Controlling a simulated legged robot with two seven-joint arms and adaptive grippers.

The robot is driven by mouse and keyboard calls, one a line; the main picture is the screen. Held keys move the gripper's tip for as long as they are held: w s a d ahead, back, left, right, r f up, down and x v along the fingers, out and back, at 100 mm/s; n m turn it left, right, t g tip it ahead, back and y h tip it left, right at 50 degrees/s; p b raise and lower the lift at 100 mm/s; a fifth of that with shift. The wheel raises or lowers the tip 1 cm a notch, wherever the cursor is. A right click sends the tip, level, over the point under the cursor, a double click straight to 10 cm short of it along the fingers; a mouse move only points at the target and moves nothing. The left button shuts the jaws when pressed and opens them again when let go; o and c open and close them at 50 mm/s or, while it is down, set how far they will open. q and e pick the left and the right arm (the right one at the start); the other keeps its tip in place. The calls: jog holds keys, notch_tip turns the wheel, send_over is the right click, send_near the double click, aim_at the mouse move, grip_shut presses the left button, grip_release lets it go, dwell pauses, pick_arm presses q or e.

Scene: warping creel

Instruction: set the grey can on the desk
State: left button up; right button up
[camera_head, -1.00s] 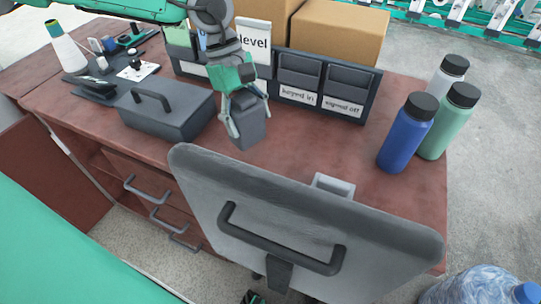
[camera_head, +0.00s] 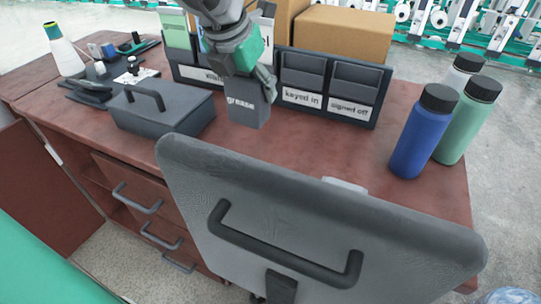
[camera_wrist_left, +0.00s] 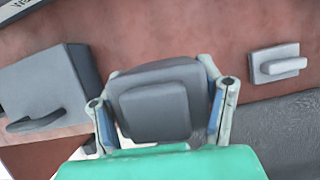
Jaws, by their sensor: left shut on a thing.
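The grey can (camera_head: 248,104) is a dark grey, box-shaped tin with "grease" on its front. My left gripper (camera_head: 254,84) is shut on its upper part from above. The can is upright over the desk (camera_head: 290,140), behind the chair back; I cannot tell whether its base touches the desk top. In the left wrist view the can (camera_wrist_left: 155,100) sits between the two fingers of my left gripper (camera_wrist_left: 160,105). My right gripper is not in view.
A grey toolbox (camera_head: 163,112) stands left of the can. A labelled dark organizer (camera_head: 326,92) stands behind it. Blue (camera_head: 424,132) and green (camera_head: 468,122) bottles stand at the right. The grey chair back (camera_head: 300,215) blocks the front. Desk between can and bottles is mostly clear.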

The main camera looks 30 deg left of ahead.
aim_at(248, 109)
pick_arm(q)
jog(key=shift+a+f+n, duration=0.1)
jog(key=shift+n, duration=0.2)
jog(key=f, duration=0.1)
jog(key=f+b, duration=0.1)
jog(key=f, duration=0.1)
jog(key=f+b, duration=0.1)
jog(key=f, duration=0.1)
jog(key=shift+a, duration=0.3)
jog(key=f+b, duration=0.1)
jog(key=f, duration=0.2)
jog(key=f+b, duration=0.1)
jog(key=f, duration=0.1)
jog(key=shift+d+b, duration=0.25)
jog(key=shift+b, duration=0.05)
jog(key=shift+a+r, duration=0.1)
jog(key=shift+r, duration=0.05)
jog(key=o, duration=1.7)
